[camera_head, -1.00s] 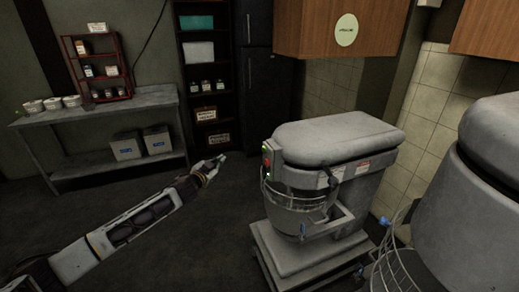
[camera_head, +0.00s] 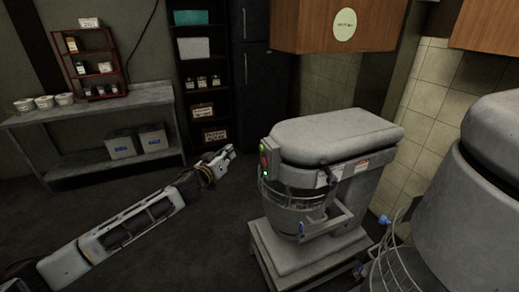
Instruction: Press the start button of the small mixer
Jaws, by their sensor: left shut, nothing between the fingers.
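The small mixer (camera_head: 340,135) is a grey machine on a low stand, right of centre. Its control panel (camera_head: 265,158) is on the left front edge, with a green button (camera_head: 265,148) at the top, a red one (camera_head: 264,160) below and a small green light near the bottom. My left gripper (camera_head: 229,152) is shut and empty. In the picture it is left of the panel, at about the same height, with a gap between them. Which button is the start button cannot be read. My right gripper is not in view.
A larger grey mixer (camera_head: 470,190) with a wire guard fills the right edge. A wooden box (camera_head: 318,25) hangs above the small mixer. A metal table (camera_head: 95,105) with bowls and a red rack stands at the back left. The floor between is clear.

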